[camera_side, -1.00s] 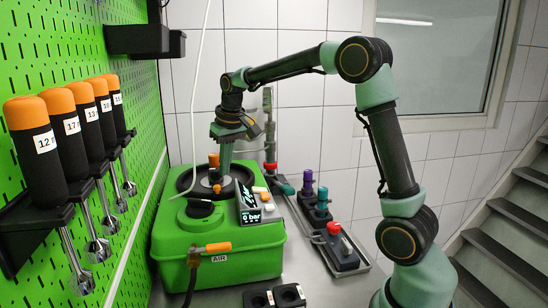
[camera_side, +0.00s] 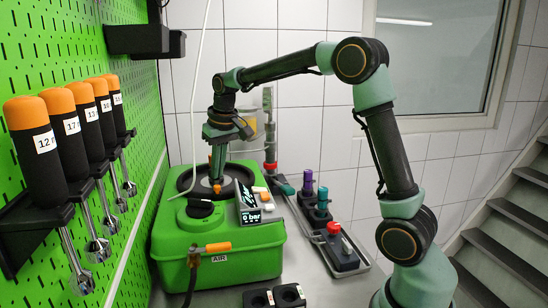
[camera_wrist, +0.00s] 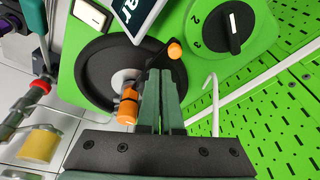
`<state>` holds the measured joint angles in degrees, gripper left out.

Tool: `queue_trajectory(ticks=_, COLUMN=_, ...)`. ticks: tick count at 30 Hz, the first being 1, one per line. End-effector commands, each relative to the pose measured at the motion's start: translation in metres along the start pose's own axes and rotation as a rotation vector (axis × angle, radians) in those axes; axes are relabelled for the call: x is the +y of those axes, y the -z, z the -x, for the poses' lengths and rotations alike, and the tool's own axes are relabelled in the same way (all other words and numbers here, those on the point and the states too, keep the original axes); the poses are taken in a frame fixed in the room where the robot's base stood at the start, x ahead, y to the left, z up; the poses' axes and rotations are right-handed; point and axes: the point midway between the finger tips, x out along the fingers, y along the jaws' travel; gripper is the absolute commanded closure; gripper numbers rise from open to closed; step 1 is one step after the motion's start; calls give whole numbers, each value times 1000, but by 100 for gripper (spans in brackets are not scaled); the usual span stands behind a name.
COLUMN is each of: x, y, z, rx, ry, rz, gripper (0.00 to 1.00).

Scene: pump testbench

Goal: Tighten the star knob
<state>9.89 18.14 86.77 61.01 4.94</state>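The star knob, black with orange tips, stands over the black round lid on the green pump unit. One orange tip (camera_wrist: 175,50) and a nearer orange part (camera_wrist: 128,105) flank my fingers in the wrist view. In the side view an orange tip (camera_side: 217,188) shows just below my gripper (camera_side: 217,180). My gripper (camera_wrist: 160,72) points down at the knob, its two green fingers close together. The fingertips overlap the knob's black middle; I cannot tell whether they touch it or whether any of it is between them.
The green pump unit (camera_side: 216,262) carries a display (camera_side: 258,216) and a black dial (camera_wrist: 234,27). A pegboard (camera_side: 60,40) with several orange-handled tools is on the left. A tray (camera_side: 352,266) with coloured fittings lies right of the unit.

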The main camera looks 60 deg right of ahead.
Motion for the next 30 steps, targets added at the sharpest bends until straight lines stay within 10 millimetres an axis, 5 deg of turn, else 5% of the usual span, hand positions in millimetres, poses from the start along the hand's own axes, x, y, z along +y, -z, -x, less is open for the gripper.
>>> queue_trajectory(ticks=19, x=-3, y=-5, z=5, rx=7, ry=2, rz=0, gripper=100)
queue_trajectory(ticks=30, x=-4, y=4, z=42, rx=7, ry=2, rz=0, gripper=100)
